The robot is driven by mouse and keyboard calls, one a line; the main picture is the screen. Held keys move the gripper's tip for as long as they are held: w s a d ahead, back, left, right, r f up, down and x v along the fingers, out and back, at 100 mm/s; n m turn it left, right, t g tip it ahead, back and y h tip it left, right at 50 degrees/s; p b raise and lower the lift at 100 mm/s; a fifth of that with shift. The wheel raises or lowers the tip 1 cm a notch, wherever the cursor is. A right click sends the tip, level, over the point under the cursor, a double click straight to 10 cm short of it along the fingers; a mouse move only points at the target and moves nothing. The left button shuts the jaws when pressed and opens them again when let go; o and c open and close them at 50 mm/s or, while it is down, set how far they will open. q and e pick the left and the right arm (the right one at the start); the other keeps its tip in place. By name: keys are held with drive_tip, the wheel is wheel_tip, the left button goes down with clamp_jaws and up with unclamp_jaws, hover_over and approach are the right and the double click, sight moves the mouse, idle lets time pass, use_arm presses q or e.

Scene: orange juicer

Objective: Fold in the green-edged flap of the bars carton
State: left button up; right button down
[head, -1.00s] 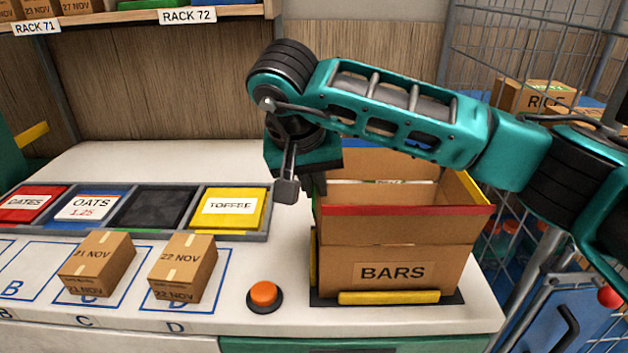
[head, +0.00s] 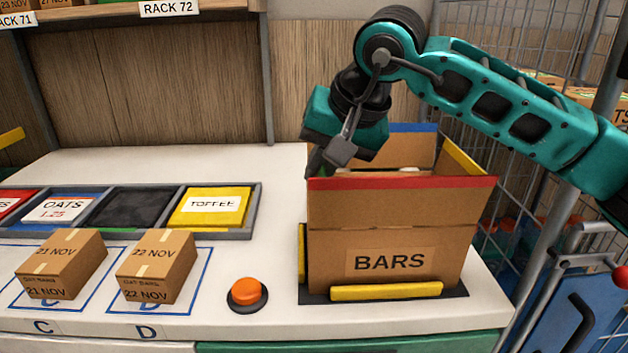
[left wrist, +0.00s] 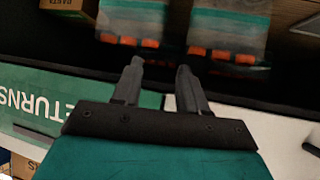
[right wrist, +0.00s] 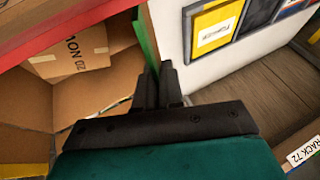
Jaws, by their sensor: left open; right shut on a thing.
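The bars carton (head: 384,235) stands upright in a yellow-and-black holder at the right of the counter, its top open. Its red-edged flap (head: 400,183) stands up at the front, the blue-edged one (head: 414,128) at the back, the yellow-edged one (head: 462,160) at the right. The green-edged flap (right wrist: 146,38) shows in the right wrist view on the carton's left side; the head view hides it. My right gripper (right wrist: 158,75) is shut on this flap near its end; in the head view it (head: 318,168) is over the carton's left side. My left gripper (left wrist: 157,70) is open and empty, away from the carton.
A small box (right wrist: 75,50) lies inside the carton. An orange button (head: 248,292) and two dated boxes (head: 62,265) (head: 158,266) stand left of the carton. A tray of coloured packs (head: 125,210) lies behind them. A wire cage (head: 500,120) borders the counter's right side.

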drive_tip(key=shift+d+f+y+b, duration=0.1)
drive_tip(key=shift+d+y+b, duration=0.1)
drive_tip(key=shift+y+b, duration=0.2)
drive_tip(key=c, duration=1.3)
unclamp_jaws()
drive_tip(key=shift+c, duration=0.2)
drive_tip(key=p+v, duration=0.1)
drive_tip(key=v, duration=1.2)
drive_tip(key=shift+d+f, duration=0.1)
drive_tip(key=shift+d, duration=0.05)
